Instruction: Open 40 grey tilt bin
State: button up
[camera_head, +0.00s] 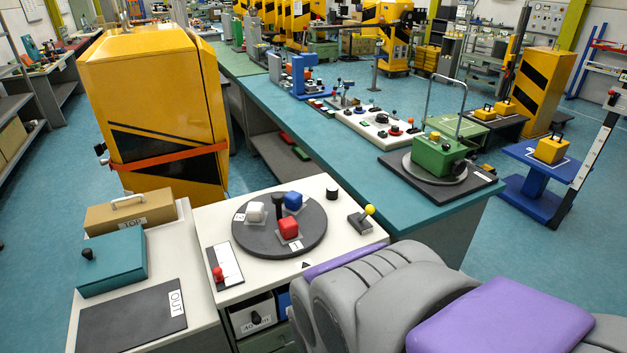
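A pale grey bin front (254,314) shows under the white counter (222,286) at the bottom middle. It carries a label that seems to begin with 40 and a dark knob (257,319). The front looks flush with the cabinet, and its lower part is near the picture's bottom edge. A blue bin front (283,302) is beside it on the right, partly hidden by my grey and purple arm. My arm fills the lower right, and its gripper cannot be made out.
The counter holds a dark turntable (256,245) with white, blue and red blocks, a red-knobbed slider (218,274) and a yellow-knobbed lever (364,217). A side table with a teal box (112,262) stands left. A long teal bench (350,155) runs behind. Floor at far left is clear.

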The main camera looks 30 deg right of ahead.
aim_at(249, 316)
jog(key=k+l, duration=0.6)
jog(key=k, duration=0.15)
